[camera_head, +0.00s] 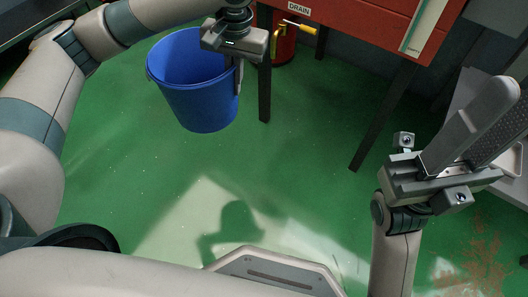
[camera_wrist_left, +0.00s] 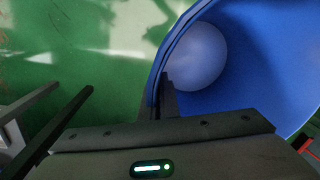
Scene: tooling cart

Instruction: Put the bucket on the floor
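The blue bucket (camera_head: 200,105) is in the upper middle of the head view, open side up and slightly tilted. It appears to hang above the green floor (camera_head: 150,165). My left gripper (camera_head: 238,75) is at the bucket's right rim, shut on its wall. In the left wrist view the fingers (camera_wrist_left: 164,98) pinch the rim of the bucket (camera_wrist_left: 265,70), whose pale round bottom shows. The bucket looks empty. My right gripper (camera_head: 480,125) is raised at the right, away from the bucket, with nothing seen in it; its finger gap is unclear.
A red cart (camera_head: 355,32) on dark legs stands behind the bucket, marked DRAIN, with a red cylinder and yellow handle (camera_head: 295,26) below the label. One dark leg (camera_head: 264,90) is close to the bucket's right. The floor in front is clear, with light patches and shadows.

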